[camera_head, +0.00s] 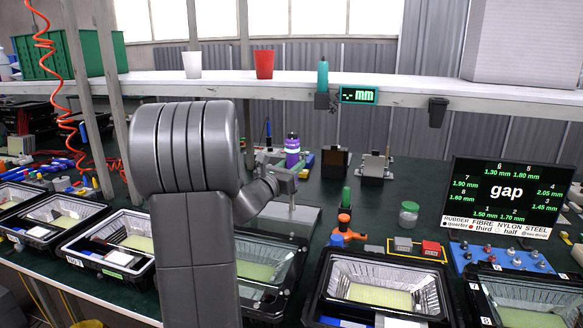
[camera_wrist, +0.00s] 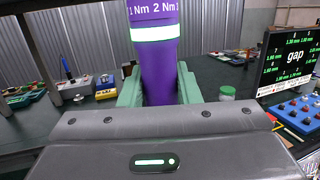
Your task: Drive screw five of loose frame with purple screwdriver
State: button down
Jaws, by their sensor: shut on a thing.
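The purple screwdriver (camera_head: 292,146) stands roughly upright in my gripper (camera_head: 284,174), above the bench behind the floodlight housings. In the wrist view the screwdriver (camera_wrist: 158,65) has a white band and torque markings, and sits between the green jaws of my gripper (camera_wrist: 160,92). The jaws are shut on it. Its lower end is hidden. A black-framed housing (camera_head: 297,268) stands below, partly hidden by my arm. Another black-framed housing (camera_head: 318,300) stands to its right. I cannot tell which frame is loose, nor make out screw five.
A gap screen (camera_head: 508,195) stands at right, by a blue tray (camera_head: 490,260) of knobs. A green-handled tool (camera_head: 346,197), an orange object (camera_head: 344,222) and a jar (camera_head: 409,214) stand mid-bench. A shelf (camera_head: 420,88) crosses behind. More housings (camera_head: 110,244) line the left.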

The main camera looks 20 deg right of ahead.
aim_at(290, 198)
jog(key=shift+b, duration=0.4)
jog(key=shift+f+b, duration=3.8)
jog(key=shift+b, duration=1.4)
jog(key=shift+f+b, duration=1.2)
jog(key=shift+b, duration=0.55)
dwell(0.3)
jog(key=shift+r, duration=0.15)
